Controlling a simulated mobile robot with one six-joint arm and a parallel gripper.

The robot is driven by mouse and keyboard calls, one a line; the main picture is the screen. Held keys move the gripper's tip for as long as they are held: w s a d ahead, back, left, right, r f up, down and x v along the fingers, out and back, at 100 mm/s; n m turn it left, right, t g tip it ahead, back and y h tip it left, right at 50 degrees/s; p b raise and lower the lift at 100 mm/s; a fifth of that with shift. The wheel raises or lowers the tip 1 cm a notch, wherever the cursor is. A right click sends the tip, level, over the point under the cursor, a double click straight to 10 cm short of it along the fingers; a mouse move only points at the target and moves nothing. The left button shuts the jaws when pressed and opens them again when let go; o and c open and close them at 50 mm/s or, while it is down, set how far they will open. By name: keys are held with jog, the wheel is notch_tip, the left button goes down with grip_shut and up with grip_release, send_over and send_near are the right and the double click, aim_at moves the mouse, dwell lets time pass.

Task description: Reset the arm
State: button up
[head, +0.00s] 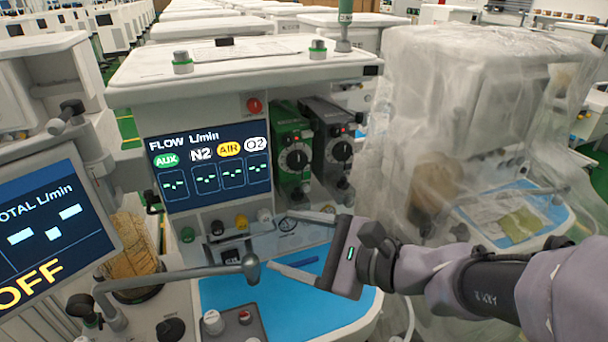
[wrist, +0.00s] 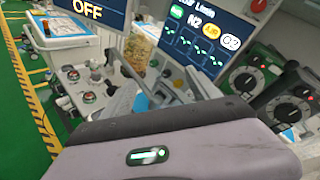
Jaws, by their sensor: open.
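My gripper (head: 279,240) is open and empty in the head view, its two fingers pointing left in front of the cart's lower panel. My arm (head: 450,275) comes in from the right edge. In the wrist view the gripper's grey body fills the bottom, with a green light on it. The anaesthesia cart (head: 235,68) stands in front, with a flow screen (head: 208,165) and a green vaporizer (head: 291,152) beside a dark one (head: 333,147). The flow screen also shows in the wrist view (wrist: 190,50).
A metal arm (head: 180,275) with a round end reaches across the cart just left of the fingers. A blue work surface (head: 290,310) lies below the gripper. A plastic-covered cart (head: 470,110) stands at right; a screen (head: 40,235) reading OFF is at left.

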jog(key=shift+s, duration=0.1)
jog(key=s+f+n+g+h, duration=0.25)
jog(key=s+n, duration=0.25)
jog(key=s, duration=0.3)
jog(key=s+d+f+n+h, duration=0.1)
jog(key=s+d+n+h, duration=0.1)
jog(key=d, duration=0.5)
jog(key=s+d+n+t+h, duration=0.1)
jog(key=s+d+n+h, duration=0.2)
jog(key=d+n+h, duration=0.2)
jog(key=d+h, duration=0.1)
jog(key=d, duration=0.1)
jog(key=shift+s+d+f+n+h, duration=0.25)
jog(key=shift+d+f+n+h, duration=0.05)
jog(key=shift+d+f+h, duration=0.05)
